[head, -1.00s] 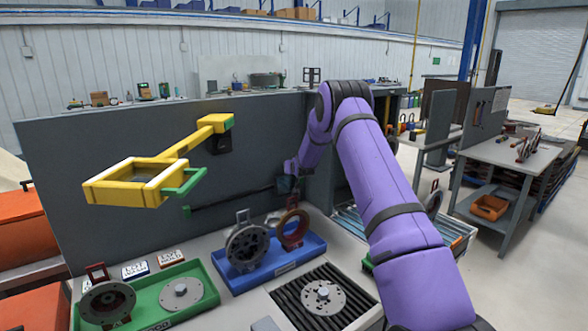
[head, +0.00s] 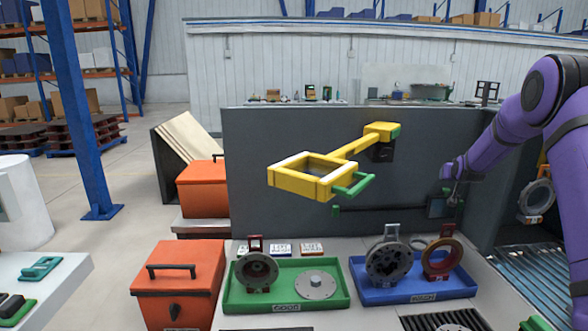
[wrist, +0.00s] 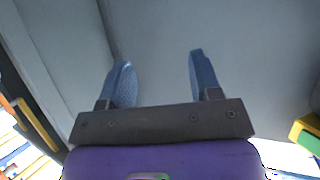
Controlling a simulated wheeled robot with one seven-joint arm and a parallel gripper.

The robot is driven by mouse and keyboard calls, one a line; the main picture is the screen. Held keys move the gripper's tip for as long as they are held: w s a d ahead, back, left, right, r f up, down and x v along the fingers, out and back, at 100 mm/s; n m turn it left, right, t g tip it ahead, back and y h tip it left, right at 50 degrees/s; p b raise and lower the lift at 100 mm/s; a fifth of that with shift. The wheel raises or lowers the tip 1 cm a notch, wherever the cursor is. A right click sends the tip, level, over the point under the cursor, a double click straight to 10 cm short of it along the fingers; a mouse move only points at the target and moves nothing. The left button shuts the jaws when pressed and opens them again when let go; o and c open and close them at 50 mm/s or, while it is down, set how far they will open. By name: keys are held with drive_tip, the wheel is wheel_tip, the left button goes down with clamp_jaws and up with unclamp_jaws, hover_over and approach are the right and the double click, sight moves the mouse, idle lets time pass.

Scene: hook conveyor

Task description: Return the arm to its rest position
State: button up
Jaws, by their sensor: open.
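My purple arm (head: 500,135) reaches in from the right edge of the head view. My gripper (head: 452,192) is small there, near the grey panel, just right of the yellow frame fixture. In the wrist view my gripper (wrist: 160,65) shows two blue fingers set well apart. Nothing is between them, and plain grey surface fills the view beyond. I cannot tell the exact gap between the fingertips and that surface.
A yellow frame (head: 300,188) with a green handle juts from the grey panel (head: 250,135). Below stand a green tray (head: 240,300) and a blue tray (head: 410,296) with metal parts. Orange bins (head: 178,270) are at left. A roller conveyor (head: 530,285) is at right.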

drive_tip(key=s+a+r+n+g+y, duration=0.1)
drive_tip(key=s+a+r+g, duration=0.1)
drive_tip(key=s+a+r, duration=0.9)
drive_tip(key=s+a+r+n+g+y, duration=0.1)
drive_tip(key=s+a+r+y, duration=0.1)
drive_tip(key=s+a+r, duration=0.85)
drive_tip(key=s+a+f+g, duration=0.1)
drive_tip(key=s+a, duration=0.1)
drive_tip(key=s, duration=1)
drive_tip(key=s+a+f+n+g, duration=0.1)
drive_tip(key=s+a+f, duration=0.1)
drive_tip(key=s, duration=1.1)
drive_tip(key=s+a+f+g+y, duration=0.1)
drive_tip(key=s, duration=1.2)
drive_tip(key=shift+a+f+n+g, duration=0.3)
drive_tip(key=shift+a+f+g, duration=0.05)
drive_tip(key=shift+a+g, duration=0.05)
